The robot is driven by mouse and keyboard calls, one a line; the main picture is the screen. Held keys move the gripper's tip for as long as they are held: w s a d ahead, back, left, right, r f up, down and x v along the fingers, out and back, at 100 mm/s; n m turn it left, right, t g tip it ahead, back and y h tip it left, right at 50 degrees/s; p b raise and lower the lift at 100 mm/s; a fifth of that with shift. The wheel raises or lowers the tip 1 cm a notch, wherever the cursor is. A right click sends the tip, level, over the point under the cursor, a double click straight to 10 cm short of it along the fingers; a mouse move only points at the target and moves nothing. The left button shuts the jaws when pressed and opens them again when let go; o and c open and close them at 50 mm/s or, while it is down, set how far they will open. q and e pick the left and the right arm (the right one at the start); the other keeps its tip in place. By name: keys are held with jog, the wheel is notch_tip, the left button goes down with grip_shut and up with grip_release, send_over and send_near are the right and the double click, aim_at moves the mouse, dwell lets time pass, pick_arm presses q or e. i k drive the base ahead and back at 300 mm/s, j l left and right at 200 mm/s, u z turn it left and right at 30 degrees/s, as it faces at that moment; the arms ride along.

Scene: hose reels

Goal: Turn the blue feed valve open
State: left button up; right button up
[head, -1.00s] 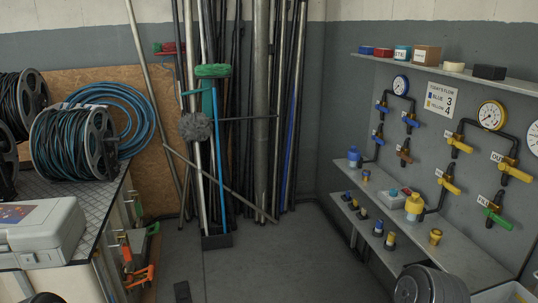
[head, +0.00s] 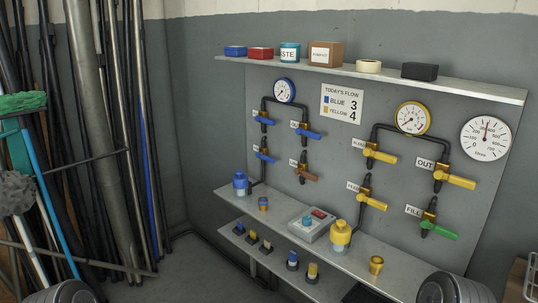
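The blue circuit is on the left of the grey wall panel, under a blue-rimmed gauge (head: 284,90). Its lower left valve (head: 266,158) has a blue handle lying roughly sideways, pointing right and slightly down. Its label is too small to read; the matching yellow-circuit valve (head: 372,203) seems labelled FEED. Above it is another blue-handled valve (head: 265,121). To the right are a blue-handled valve (head: 308,134) and a brown-handled one (head: 308,175). Neither gripper is in view; only dark rounded parts, probably of my arms, show at the bottom edge.
A sign (head: 342,104) reads TODAY'S FLOW, blue 3, yellow 4. A top shelf (head: 460,87) holds small boxes and tape. The lower shelf (head: 385,255) juts out below the valves, carrying a blue bottle (head: 240,184), a yellow bottle (head: 340,236) and a grey box (head: 311,226). Poles stand left.

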aim_at(268, 159)
jog(key=i+j, duration=0.1)
jog(key=j+z, duration=0.1)
jog(key=z, duration=0.8)
jog(key=i+j+z, duration=0.1)
jog(key=j+z, duration=0.7)
jog(key=j, duration=0.2)
jog(key=k+j+z, duration=0.1)
jog(key=j+z, duration=0.3)
jog(key=j, duration=0.15)
jog(key=k+j, duration=0.1)
jog(key=j, duration=0.4)
jog(key=k+j, duration=0.1)
jog(key=j, duration=0.4)
jog(key=k+j+z, duration=0.1)
jog(key=j, duration=0.4)
